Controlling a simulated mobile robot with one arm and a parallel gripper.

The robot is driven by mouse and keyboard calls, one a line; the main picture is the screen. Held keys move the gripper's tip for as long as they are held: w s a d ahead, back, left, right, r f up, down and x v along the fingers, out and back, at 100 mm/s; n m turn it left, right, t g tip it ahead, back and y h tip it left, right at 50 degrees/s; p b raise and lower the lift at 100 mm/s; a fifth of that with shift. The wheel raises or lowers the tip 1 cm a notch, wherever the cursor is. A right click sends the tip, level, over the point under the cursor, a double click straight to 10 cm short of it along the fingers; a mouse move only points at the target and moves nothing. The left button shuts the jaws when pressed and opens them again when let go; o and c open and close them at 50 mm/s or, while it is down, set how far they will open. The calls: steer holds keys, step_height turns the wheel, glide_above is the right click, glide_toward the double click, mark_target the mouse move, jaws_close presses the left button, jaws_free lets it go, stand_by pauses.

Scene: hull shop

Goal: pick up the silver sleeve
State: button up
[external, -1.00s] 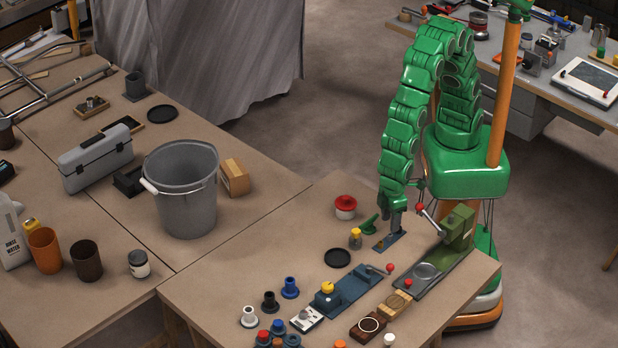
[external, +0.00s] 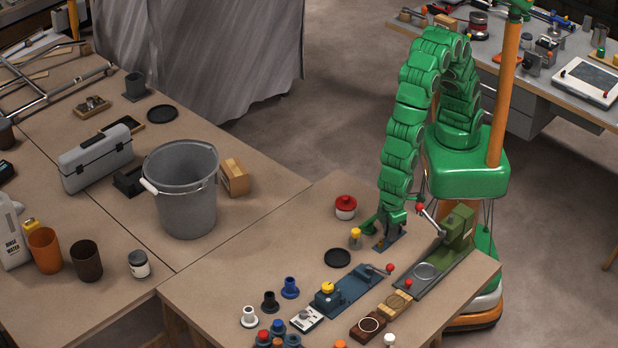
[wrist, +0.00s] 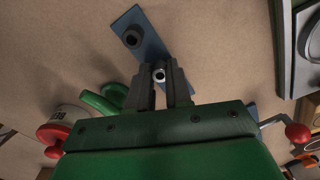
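The silver sleeve (wrist: 158,74) shows in the wrist view as a small, round, bright-rimmed end between my fingertips. It is over or on a blue plate (wrist: 150,42). My gripper (wrist: 160,70) has one dark finger on each side of it, very close. I cannot tell whether both fingers press on it. In the external view my gripper (external: 390,236) is low over the blue plate (external: 381,245) near the right side of the table, and the sleeve is hidden there.
A dark peg (wrist: 133,37) stands on the same plate. A green press (external: 457,228) with a red-knobbed lever is close on the right.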

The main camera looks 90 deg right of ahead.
jaws_close()
steer(key=shift+r, duration=0.5)
step_height(320, 180, up, 2)
steer(key=shift+r, duration=0.15)
steer(key=s+d+r, duration=0.2)
steer(key=r, duration=0.1)
steer(key=s+d+r, duration=0.1)
steer(key=r, duration=0.1)
steer(key=shift+d+r, duration=0.15)
steer(key=shift+d, duration=0.15)
steer(key=s+d+r, duration=0.4)
steer(key=s+d, duration=0.1)
steer(key=d, duration=0.2)
steer(key=shift+s+d+r, duration=0.2)
steer(key=shift+s, duration=0.2)
